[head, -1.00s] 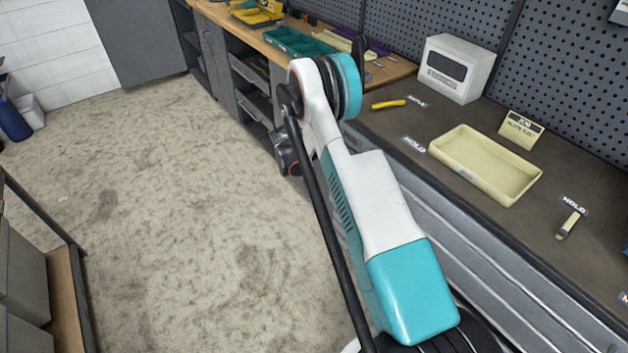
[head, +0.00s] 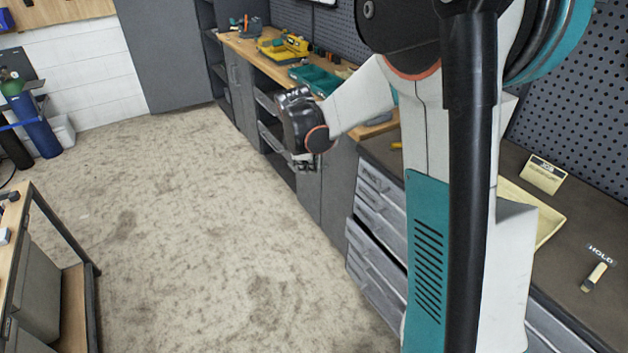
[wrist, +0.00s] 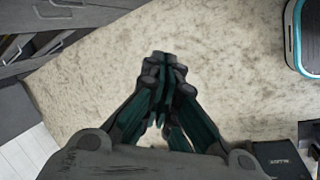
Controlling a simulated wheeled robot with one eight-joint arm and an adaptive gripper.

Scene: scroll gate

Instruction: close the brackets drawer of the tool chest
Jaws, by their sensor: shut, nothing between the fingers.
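The tool chest (head: 382,216), with grey drawer fronts, stands under the dark counter, partly hidden behind my arm in the head view. One lower drawer (head: 375,258) appears to stick out from the front; I cannot read any label, so I cannot tell if it is the brackets drawer. Grey drawer fronts with handles (wrist: 70,14) also show at the top left of the wrist view. My gripper (head: 304,165) is over the floor, left of the chest and apart from it. In the wrist view my gripper (wrist: 165,62) is shut and empty, over bare floor.
A wooden bench (head: 243,47) with open shelves runs back beyond the chest. A wood-topped cart (head: 18,215) stands at left. The floor (head: 200,230) between is clear.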

